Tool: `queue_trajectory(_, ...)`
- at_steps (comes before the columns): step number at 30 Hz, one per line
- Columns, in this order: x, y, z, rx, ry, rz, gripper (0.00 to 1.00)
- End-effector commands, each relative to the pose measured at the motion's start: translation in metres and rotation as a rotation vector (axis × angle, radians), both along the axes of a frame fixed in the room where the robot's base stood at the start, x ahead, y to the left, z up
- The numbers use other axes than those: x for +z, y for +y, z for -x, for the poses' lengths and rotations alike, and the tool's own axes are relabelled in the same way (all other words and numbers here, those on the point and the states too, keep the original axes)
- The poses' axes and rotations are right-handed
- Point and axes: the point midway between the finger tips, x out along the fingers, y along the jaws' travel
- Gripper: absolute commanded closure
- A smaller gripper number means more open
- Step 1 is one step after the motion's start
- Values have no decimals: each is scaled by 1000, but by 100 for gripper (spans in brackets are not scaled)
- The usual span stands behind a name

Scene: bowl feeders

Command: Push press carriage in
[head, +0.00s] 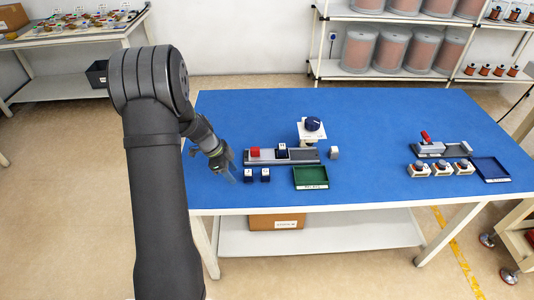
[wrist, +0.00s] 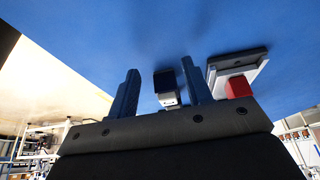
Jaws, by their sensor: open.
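A long grey rail (head: 300,157) lies on the blue table. A red block (head: 254,152) is at its left end and a dark blue block with a white top (head: 282,153) is near its middle. I cannot tell for certain which part is the press carriage. My gripper (head: 230,176) is open and empty, just left of the rail and low over the table. In the wrist view, the red block (wrist: 238,87) and rail (wrist: 240,68) show right of the fingers. A loose dark block (wrist: 165,85) shows beyond the gap between the fingers (wrist: 160,69).
Two loose dark blocks (head: 257,175) sit in front of the rail.

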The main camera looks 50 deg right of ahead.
Motion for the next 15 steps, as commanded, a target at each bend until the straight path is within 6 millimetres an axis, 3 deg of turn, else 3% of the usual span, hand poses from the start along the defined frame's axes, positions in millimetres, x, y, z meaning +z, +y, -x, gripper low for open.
queue_trajectory(5, 37, -39, -7, -47, -38, -47, 55)
queue_trajectory(9, 91, -83, -12, -69, -115, -135, 55)
queue_trajectory(15, 160, -122, -12, -28, -236, -242, 55)
